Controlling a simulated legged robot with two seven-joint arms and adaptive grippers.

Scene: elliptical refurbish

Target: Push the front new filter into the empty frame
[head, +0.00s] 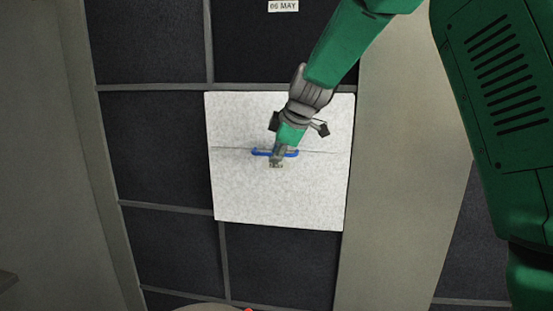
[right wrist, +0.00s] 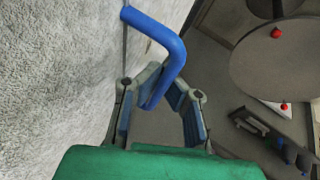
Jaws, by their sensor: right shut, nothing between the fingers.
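The new filter (head: 240,195) is a white, speckled square panel with a seam across it. It stands upright over one cell of the dark grid wall and covers what lies behind it; how deep it sits cannot be told. Its blue handle (head: 260,153) is at the middle of its face. My right gripper (head: 277,160) is at the handle, in front of the filter. In the right wrist view the filter's face (right wrist: 60,70) fills the left side, and the blue handle (right wrist: 165,35) curves close to the fingers. The gripper is shut and holds nothing. My left gripper is not in view.
Dark filter panels (head: 155,145) in grey frame bars surround the white one. A panel above bears a "06 MAY" label (head: 283,6). A grey pillar (head: 390,190) stands to the right. The right wrist view shows a round table (right wrist: 270,65) with a red-topped item (right wrist: 276,32).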

